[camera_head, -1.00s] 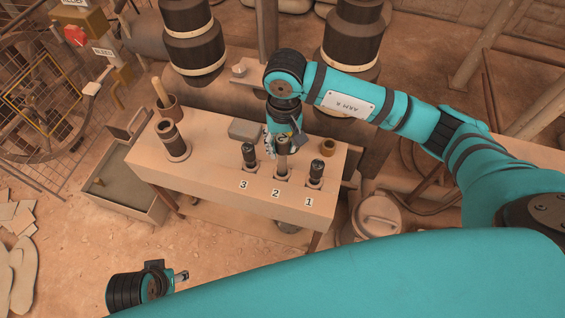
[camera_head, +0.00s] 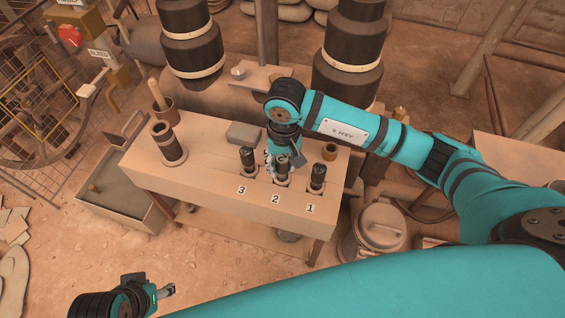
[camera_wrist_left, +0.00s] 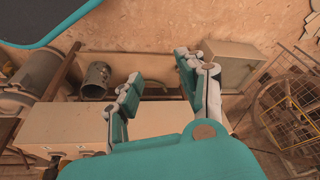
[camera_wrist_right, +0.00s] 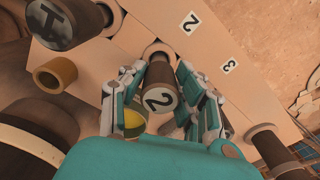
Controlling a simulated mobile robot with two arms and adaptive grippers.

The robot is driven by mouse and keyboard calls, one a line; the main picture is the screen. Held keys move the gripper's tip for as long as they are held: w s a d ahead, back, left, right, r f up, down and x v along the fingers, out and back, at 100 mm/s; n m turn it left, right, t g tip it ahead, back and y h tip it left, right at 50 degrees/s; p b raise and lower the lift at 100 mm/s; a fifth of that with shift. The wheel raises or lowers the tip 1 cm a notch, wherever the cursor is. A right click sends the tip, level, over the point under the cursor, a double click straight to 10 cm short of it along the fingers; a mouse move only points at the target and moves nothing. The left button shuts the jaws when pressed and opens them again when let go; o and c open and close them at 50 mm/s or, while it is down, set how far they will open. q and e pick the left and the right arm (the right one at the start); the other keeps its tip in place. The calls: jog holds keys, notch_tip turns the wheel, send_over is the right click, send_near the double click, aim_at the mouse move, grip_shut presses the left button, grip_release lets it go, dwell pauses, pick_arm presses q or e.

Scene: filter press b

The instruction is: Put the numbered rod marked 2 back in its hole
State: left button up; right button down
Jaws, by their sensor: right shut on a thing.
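The rod marked 2 (camera_head: 282,171) is a dark, upright cylinder. Its numbered top (camera_wrist_right: 160,100) faces the right wrist camera. My right gripper (camera_head: 281,161) is shut on it from above, with a finger on each side in the right wrist view (camera_wrist_right: 163,92). The rod's lower end is at the hole (camera_wrist_right: 158,49) beside the label 2 (camera_head: 275,198); how deep it sits is unclear. My left gripper (camera_head: 168,291) is open and empty, low at the left, clear of the table; its spread fingers show in the left wrist view (camera_wrist_left: 158,80).
Rod 3 (camera_head: 247,161) and rod 1 (camera_head: 317,177) stand upright close on either side. A brass ring (camera_head: 329,150), a grey block (camera_head: 243,134) and a tall flanged cylinder (camera_head: 167,142) are on the table (camera_head: 200,178). The table's front left is clear.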

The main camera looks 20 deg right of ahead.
pick_arm(q)
jog(key=shift+w+d+t, duration=0.15)
jog(key=shift+w+t, duration=0.15)
jog(key=shift+w, duration=0.15)
pick_arm(e)
jog(key=shift+f, duration=0.1)
jog(key=c, duration=0.9)
grip_release()
jog(key=shift+c, duration=0.2)
pick_arm(q)
jog(key=shift+w, duration=0.15)
jog(key=shift+r, duration=0.1)
